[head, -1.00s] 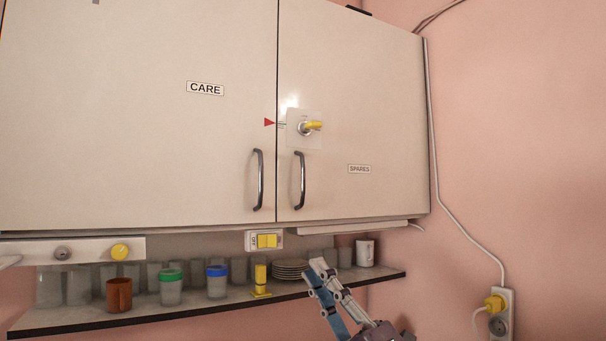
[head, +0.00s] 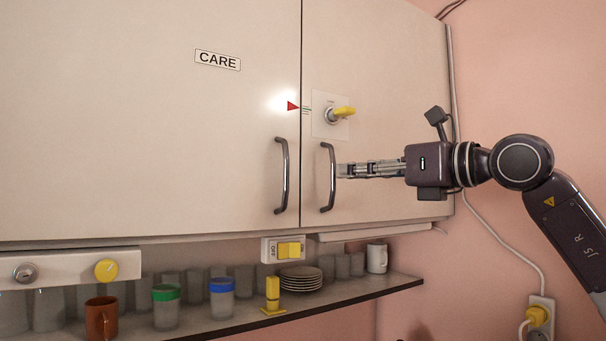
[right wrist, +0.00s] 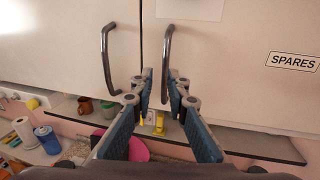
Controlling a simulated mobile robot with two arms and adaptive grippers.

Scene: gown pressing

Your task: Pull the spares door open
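The spares door (head: 390,70) is the right door of the wall cabinet and looks shut. Its curved metal handle (head: 331,200) stands near its left edge. A yellow turn knob (head: 344,112) sits above the handle. My right gripper (head: 340,171) reaches in from the right, level with the middle of the handle. In the right wrist view, its fingertips (right wrist: 160,75) are apart, with the spares handle (right wrist: 170,42) seen between them, closer to the right finger. I cannot tell whether they touch it. The SPARES label (right wrist: 293,61) shows there. My left gripper is out of view.
The care door (head: 150,130) with its own handle (head: 282,180) is on the left. Below, a shelf (head: 345,301) bears cups, glasses and stacked plates (head: 300,279). A cable and a socket strip (head: 540,318) are on the right wall.

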